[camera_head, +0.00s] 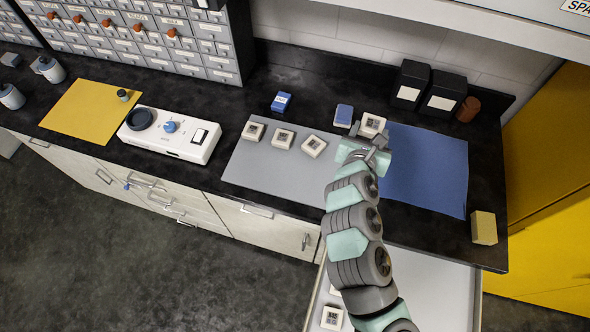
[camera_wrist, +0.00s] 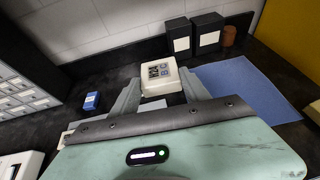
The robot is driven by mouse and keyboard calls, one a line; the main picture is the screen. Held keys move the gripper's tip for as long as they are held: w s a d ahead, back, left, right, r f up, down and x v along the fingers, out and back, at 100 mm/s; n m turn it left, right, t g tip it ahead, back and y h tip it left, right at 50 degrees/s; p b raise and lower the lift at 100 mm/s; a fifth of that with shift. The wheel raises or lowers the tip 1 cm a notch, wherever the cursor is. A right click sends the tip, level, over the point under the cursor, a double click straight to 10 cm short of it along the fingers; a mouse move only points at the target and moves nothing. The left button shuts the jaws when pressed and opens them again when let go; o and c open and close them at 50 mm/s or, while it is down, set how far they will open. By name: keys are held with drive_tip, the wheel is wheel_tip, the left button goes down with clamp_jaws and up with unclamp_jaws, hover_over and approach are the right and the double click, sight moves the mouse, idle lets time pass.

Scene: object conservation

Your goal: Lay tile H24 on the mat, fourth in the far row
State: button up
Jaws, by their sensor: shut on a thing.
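My gripper (camera_head: 370,138) is shut on a white tile (camera_head: 372,124) with a dark patterned face. The tile also shows between the two fingers in the wrist view (camera_wrist: 158,78); its label is too small to read. The grey mat (camera_head: 258,172) lies on the dark counter, left of my arm. Three similar tiles lie along its far side: a left one (camera_head: 253,131), a middle one (camera_head: 283,138) and a turned right one (camera_head: 314,146). The held tile is to the right of these and farther back. My arm hides the mat's right part.
Blue blocks (camera_head: 281,102) (camera_head: 344,115) stand behind the mat. A blue sheet (camera_head: 430,170) lies right of my gripper, with black boxes (camera_head: 410,85) and a brown cylinder (camera_head: 468,109) behind. A white device (camera_head: 170,134) stands left. Another tile (camera_head: 332,318) lies in the open drawer below.

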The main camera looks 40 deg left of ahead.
drive_tip(key=a+n+y+b, duration=0.1)
drive_tip(key=a+b, duration=0.2)
drive_tip(key=a, duration=0.2)
drive_tip(key=f+b, duration=0.1)
drive_tip(key=f, duration=1.2)
drive_tip(key=f+b, duration=0.1)
drive_tip(key=f, duration=0.6)
drive_tip(key=shift+w+f+b, duration=0.1)
drive_tip(key=shift+w+b, duration=0.2)
drive_tip(key=shift+w, duration=0.05)
drive_tip(key=o, duration=1.5)
drive_tip(key=shift+o, duration=0.2)
drive_tip(key=shift+r, duration=0.25)
drive_tip(key=p+v, duration=0.1)
drive_tip(key=v, duration=0.9)
drive_tip(key=shift+d+r, duration=0.1)
drive_tip(key=shift+d, duration=0.05)
drive_tip(key=shift+p+v, duration=0.3)
drive_tip(key=shift+v, duration=0.55)
